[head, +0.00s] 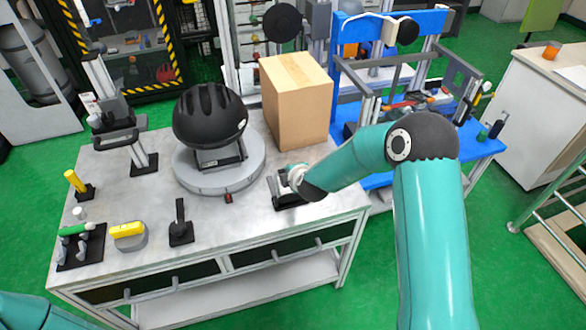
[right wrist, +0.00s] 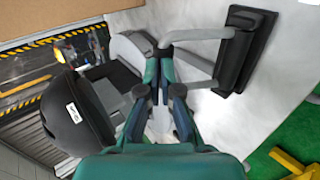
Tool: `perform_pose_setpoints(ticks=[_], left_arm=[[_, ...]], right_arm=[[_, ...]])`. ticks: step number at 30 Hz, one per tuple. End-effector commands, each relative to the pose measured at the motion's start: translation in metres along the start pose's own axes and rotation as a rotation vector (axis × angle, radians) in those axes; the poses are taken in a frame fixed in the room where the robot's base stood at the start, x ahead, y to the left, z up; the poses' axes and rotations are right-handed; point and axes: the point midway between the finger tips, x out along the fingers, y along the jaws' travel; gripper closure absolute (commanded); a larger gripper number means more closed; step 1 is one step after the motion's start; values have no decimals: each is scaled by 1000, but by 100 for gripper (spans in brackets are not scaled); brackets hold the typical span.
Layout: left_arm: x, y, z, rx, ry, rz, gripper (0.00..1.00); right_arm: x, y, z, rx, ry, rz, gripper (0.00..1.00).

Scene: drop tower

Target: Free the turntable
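The turntable is a round grey disc (head: 218,179) on the metal workbench. A black helmet (head: 210,117) rests on a stand on it; the helmet also shows at the left of the right wrist view (right wrist: 78,112). A small red-and-dark piece (head: 228,198) sits at the disc's front edge. My right gripper (head: 291,178) is at a device with a black base (head: 290,201), right of the disc. In the right wrist view, grey bars run from a black block (right wrist: 246,48) to my right fingertips (right wrist: 165,65), which are close together; their grip is unclear. My left gripper is out of view.
A cardboard box (head: 297,100) stands behind my right forearm. A black-based post (head: 180,225), a yellow item on a grey base (head: 128,232) and a tool holder (head: 82,245) stand along the bench's front left. A grey stand (head: 125,130) is left of the turntable.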

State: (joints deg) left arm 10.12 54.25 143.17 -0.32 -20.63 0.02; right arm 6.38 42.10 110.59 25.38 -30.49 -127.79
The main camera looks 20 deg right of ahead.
Motion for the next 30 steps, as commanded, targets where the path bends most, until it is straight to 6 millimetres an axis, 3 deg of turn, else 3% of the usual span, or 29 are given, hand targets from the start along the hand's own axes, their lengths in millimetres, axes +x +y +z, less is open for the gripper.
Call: perform_pose_setpoints(ticks=[14,20,30], left_arm=[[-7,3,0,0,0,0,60],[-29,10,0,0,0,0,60],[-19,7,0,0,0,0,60]], right_arm=[[-9,5,-2,-3,2,4,100],[-38,14,-4,-3,5,4,100],[-105,15,-4,-3,6,6,100]])
